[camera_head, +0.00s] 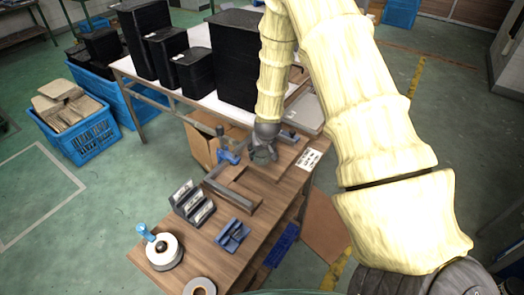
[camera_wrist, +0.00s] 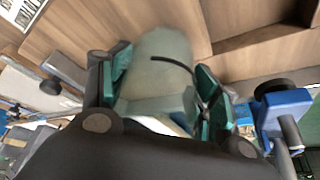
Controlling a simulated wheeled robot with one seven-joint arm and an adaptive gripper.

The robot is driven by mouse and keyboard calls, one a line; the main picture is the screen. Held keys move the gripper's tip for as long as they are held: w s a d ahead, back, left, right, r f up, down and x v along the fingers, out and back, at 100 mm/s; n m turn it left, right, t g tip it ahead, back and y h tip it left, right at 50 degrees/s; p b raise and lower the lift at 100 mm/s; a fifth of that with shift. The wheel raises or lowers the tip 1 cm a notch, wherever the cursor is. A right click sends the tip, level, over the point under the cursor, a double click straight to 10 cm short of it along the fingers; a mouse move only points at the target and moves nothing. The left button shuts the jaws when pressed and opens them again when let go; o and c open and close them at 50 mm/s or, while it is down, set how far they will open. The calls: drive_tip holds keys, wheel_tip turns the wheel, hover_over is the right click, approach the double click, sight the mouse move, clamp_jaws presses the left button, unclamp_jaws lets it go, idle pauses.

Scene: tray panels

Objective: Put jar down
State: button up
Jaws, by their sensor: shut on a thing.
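My gripper (camera_wrist: 158,85) is shut on a pale grey-green jar (camera_wrist: 160,52), with its green finger pads on either side of it. In the head view my gripper (camera_head: 263,152) is over the back part of the wooden workbench (camera_head: 215,232). The jar is small and mostly hidden by the gripper there. In the wrist view the wooden top lies close behind the jar. I cannot tell whether the jar touches it.
A blue clamp-like tool (camera_head: 229,153) stands just left of my gripper. A wooden frame (camera_head: 232,190), a slotted holder (camera_head: 191,202), a blue fixture (camera_head: 233,234) and a round white device (camera_head: 162,250) occupy the bench. Black bins (camera_head: 185,62) stand on a table behind.

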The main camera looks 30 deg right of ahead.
drive_tip(key=shift+f, duration=0.25)
drive_tip(key=o, duration=1.6)
drive_tip(key=shift+f, duration=0.15)
drive_tip(key=shift+r, duration=0.2)
